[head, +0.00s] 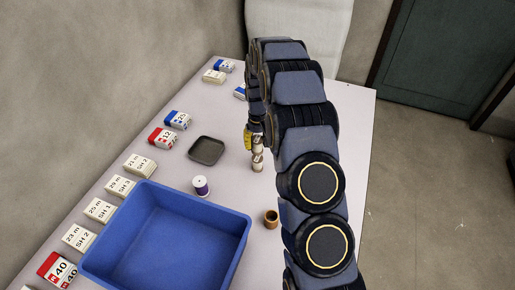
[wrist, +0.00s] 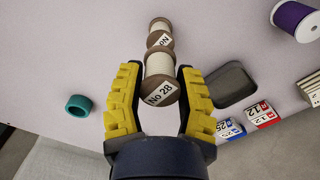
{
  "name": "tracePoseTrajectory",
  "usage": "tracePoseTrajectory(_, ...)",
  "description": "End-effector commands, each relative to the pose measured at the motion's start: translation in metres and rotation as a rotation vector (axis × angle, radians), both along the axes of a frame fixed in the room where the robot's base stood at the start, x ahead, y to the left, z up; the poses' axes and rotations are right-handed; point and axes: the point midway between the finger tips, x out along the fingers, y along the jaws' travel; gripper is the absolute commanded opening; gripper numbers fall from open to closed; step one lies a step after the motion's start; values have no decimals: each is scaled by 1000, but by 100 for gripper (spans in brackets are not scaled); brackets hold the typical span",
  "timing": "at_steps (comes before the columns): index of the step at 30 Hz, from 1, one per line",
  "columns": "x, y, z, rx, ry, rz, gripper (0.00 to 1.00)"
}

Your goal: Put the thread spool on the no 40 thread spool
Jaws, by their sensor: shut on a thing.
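My gripper (wrist: 159,72) has its yellow fingers on both sides of a thread spool labelled No 28 (wrist: 158,66) and is shut on it. A second spool (wrist: 160,26) with a partly hidden label shows just beyond it, in line with it; its number cannot be read. In the head view my gripper (head: 250,141) is partly hidden by my arm. The lower spool (head: 257,163) stands upright on the table under the held one. Whether the two touch is unclear.
A purple thread spool (head: 201,186), a dark tray (head: 207,139) and a brown ring (head: 271,219) are nearby. A blue bin (head: 240,232) stands in front. Several labelled boxes (head: 140,165) line the left edge. A teal ring (wrist: 79,105) shows in the wrist view.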

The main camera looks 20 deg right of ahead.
Motion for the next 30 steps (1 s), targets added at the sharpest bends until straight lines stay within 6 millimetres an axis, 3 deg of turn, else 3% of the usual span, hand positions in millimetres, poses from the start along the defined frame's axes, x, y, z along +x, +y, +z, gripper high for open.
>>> tracePoseTrajectory(5,-2,0,-26,1,5,0,8)
tracePoseTrajectory(16,-2,0,-30,2,5,0,8)
tracePoseTrajectory(17,-2,0,-30,1,4,0,49)
tracePoseTrajectory(18,-2,0,-30,1,4,0,60)
tracePoseTrajectory(30,-1,0,-23,0,1,0,60)
